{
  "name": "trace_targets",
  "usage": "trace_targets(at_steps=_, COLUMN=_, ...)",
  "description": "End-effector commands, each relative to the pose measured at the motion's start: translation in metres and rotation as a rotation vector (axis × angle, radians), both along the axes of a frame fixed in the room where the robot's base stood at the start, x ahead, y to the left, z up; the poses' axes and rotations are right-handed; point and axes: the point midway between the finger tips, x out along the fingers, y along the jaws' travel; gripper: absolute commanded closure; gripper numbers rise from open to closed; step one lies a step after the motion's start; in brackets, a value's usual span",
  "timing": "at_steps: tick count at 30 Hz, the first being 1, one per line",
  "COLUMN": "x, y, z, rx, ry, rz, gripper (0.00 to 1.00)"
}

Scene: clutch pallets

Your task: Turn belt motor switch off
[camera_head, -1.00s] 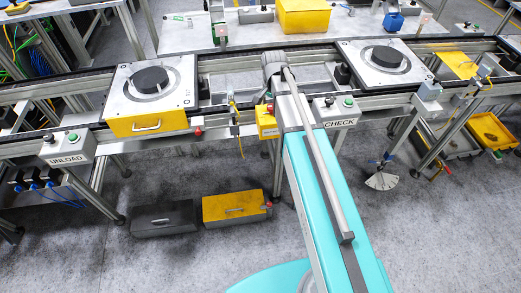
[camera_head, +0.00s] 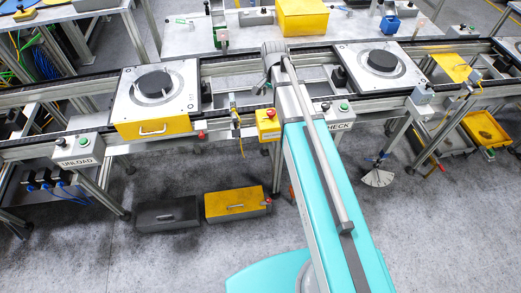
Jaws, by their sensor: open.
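A yellow box with a red knob (camera_head: 268,124) is mounted on the front of the conveyor, just left of my arm. Its label is too small to read, so I cannot tell for sure that it is the belt motor switch. My arm reaches up the middle of the view, and its wrist end is over the conveyor, above and close to this box in the picture.
The UNLOAD box (camera_head: 78,149) is at left; the CHECK box (camera_head: 335,112) is partly covered by my arm. Two pallets, left (camera_head: 180,100) and right (camera_head: 352,55), carry dark discs. A yellow case (camera_head: 237,203) and dark case (camera_head: 167,215) lie on the floor.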

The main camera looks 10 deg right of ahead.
Motion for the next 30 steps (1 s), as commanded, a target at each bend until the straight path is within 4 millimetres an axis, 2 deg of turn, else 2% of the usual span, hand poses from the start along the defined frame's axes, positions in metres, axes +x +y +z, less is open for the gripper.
trace_targets(at_steps=3, x=0.0, y=0.0, z=0.015, rx=0.0, ry=0.0, rz=0.0, gripper=0.12)
trace_targets(at_steps=19, x=0.0, y=0.0, z=0.053, rx=0.0, ry=0.0, rz=0.0, gripper=0.12)
trace_targets(at_steps=26, x=0.0, y=0.0, z=0.064, rx=0.0, ry=0.0, rz=0.0, gripper=0.12)
trace_targets(at_steps=30, x=-0.007, y=0.0, z=0.052, rx=0.0, ry=0.0, rz=0.027, gripper=0.12)
